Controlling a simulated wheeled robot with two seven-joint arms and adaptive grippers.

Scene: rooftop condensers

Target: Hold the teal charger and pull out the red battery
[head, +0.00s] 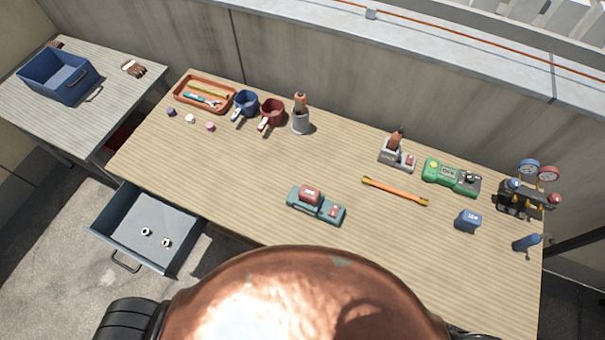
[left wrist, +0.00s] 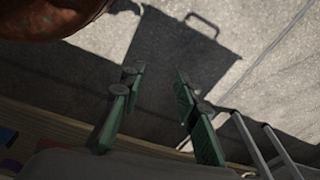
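The teal charger (head: 329,211) lies near the front edge of the wooden workbench, at the middle of the head view. The red battery (head: 310,194) sits on the charger's left part. Neither gripper shows in the head view. In the left wrist view my left gripper (left wrist: 157,75) has its two green fingers apart, with nothing between them but the concrete floor beyond. My right gripper is in neither view. I cannot make out the charger or battery in the left wrist view.
A blue battery (head: 468,219), green device (head: 452,177), orange bar (head: 394,191) and grey-red charger (head: 397,157) lie right of the teal charger. Mugs (head: 271,113) and an orange tray (head: 205,94) stand behind left. An open drawer (head: 180,256) juts out front left. Bench around the charger is clear.

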